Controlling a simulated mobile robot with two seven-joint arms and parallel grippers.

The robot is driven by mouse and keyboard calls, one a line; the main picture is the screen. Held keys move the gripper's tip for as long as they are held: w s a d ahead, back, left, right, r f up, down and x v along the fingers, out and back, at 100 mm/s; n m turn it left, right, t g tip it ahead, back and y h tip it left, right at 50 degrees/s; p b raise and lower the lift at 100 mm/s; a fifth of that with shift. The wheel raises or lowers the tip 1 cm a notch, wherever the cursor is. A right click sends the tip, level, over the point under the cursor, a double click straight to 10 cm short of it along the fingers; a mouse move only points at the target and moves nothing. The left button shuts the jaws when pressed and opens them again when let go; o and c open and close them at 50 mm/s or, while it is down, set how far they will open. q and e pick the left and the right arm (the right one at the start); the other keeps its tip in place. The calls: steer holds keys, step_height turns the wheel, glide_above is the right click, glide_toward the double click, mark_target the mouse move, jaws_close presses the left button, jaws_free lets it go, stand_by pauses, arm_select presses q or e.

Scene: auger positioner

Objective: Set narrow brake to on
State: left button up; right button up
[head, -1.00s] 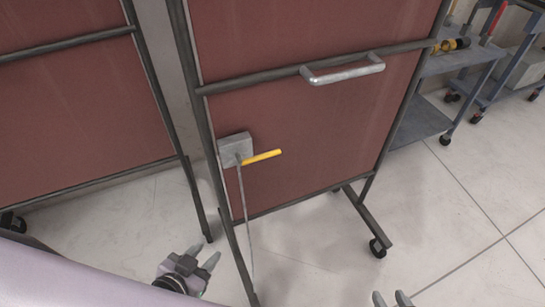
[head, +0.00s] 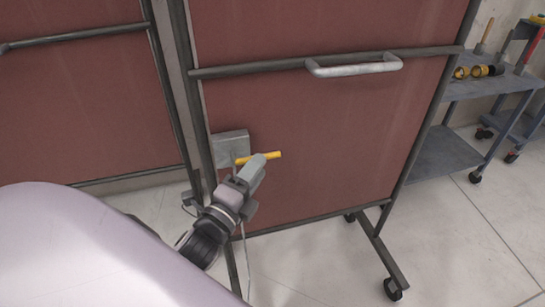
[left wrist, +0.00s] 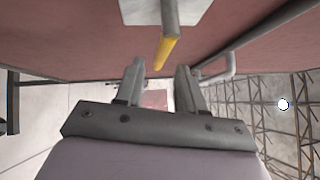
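The brake is a grey box (head: 229,145) on the lower left of a red-brown wheeled panel, with a yellow lever (head: 273,155) sticking out to the right, roughly level. My left gripper (head: 257,170) is in front of the lever and hides its middle part. In the left wrist view the yellow lever (left wrist: 167,50) points toward the gap between the two fingers (left wrist: 160,85), which stand apart with nothing between them. The grey plate (left wrist: 165,8) shows at the top edge. I cannot tell whether a finger touches the lever. My right gripper does not show now.
The panel (head: 310,120) has a metal handle (head: 354,66) above the brake and feet with castors (head: 392,288). A second red-brown panel (head: 85,110) stands at the left. A blue-grey cart (head: 450,155) with tools stands at the right. The floor between is clear.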

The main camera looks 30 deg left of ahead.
mark_target(267, 154)
arm_select(q)
steer(key=shift+w+a+r, duration=0.1)
steer(key=shift+w+r, duration=0.05)
steer(key=shift+w, duration=1.1)
steer(key=shift+w+a+r, duration=0.1)
steer(key=shift+w+r, duration=0.05)
steer(key=shift+w, duration=1.05)
jaws_close()
